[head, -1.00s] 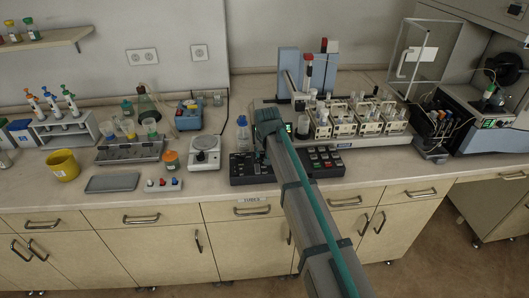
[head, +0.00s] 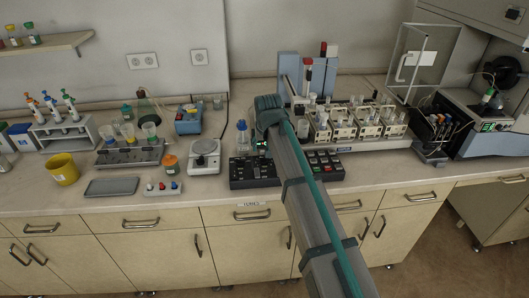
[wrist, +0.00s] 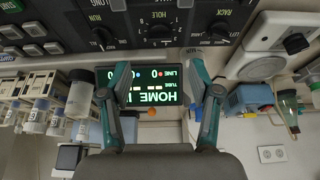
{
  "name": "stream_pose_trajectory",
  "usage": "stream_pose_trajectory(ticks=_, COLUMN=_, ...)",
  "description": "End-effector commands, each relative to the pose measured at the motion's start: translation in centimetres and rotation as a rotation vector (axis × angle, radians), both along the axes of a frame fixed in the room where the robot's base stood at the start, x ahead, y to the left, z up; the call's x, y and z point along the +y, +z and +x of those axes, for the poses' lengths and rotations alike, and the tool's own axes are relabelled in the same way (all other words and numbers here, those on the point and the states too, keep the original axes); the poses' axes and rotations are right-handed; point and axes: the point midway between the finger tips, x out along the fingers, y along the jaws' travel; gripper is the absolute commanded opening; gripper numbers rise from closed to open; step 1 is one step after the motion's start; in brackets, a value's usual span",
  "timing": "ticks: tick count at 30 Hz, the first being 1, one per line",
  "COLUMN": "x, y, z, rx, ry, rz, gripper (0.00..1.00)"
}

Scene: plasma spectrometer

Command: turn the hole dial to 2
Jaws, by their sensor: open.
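The hole dial (wrist: 160,28) is a black knob on the dark control panel. It is at the top centre of the wrist view, where lettering appears upside down. Which number it points at is too small to tell. My gripper (wrist: 158,68) is open and empty. Its two teal-and-grey fingers are apart, below the dial in the picture and not touching it. The lit display (wrist: 143,87) reading HOME shows between the fingers. In the head view the panel (head: 250,172) is partly covered by my arm, and my fingertips are hidden.
Other knobs sit close on both sides of the dial, one marked RUN (wrist: 103,37) and one at the right (wrist: 218,30). Sample racks (head: 345,125) stand right of my arm. A white balance (head: 204,155) and a blue-capped bottle (head: 242,138) stand to the left.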

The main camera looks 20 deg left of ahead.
Motion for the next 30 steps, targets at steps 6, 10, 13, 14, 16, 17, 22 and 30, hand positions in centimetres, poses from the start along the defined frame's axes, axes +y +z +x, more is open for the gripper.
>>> stream_pose_trajectory(ticks=6, x=-0.5, y=2.8, z=-1.1, rx=0.0, ry=0.0, rz=0.0, gripper=0.62)
stream_pose_trajectory(ticks=10, x=-0.6, y=3.5, z=-1.3, rx=0.0, ry=0.0, rz=0.0, gripper=0.62)
stream_pose_trajectory(ticks=13, x=-0.7, y=3.7, z=-1.4, rx=0.0, ry=0.0, rz=0.0, gripper=0.62)
stream_pose_trajectory(ticks=14, x=-0.7, y=3.7, z=-1.4, rx=0.0, ry=0.0, rz=0.0, gripper=0.62)
stream_pose_trajectory(ticks=16, x=-0.7, y=3.7, z=-1.4, rx=0.0, ry=0.0, rz=0.0, gripper=0.62)
stream_pose_trajectory(ticks=17, x=-0.7, y=3.7, z=-1.4, rx=0.001, ry=0.0, rz=0.0, gripper=0.62)
stream_pose_trajectory(ticks=22, x=-0.7, y=3.6, z=-1.4, rx=0.001, ry=0.0, rz=0.0, gripper=0.62)
stream_pose_trajectory(ticks=30, x=-1.7, y=-0.1, z=-3.2, rx=0.076, ry=-0.023, rz=-0.013, gripper=0.62)
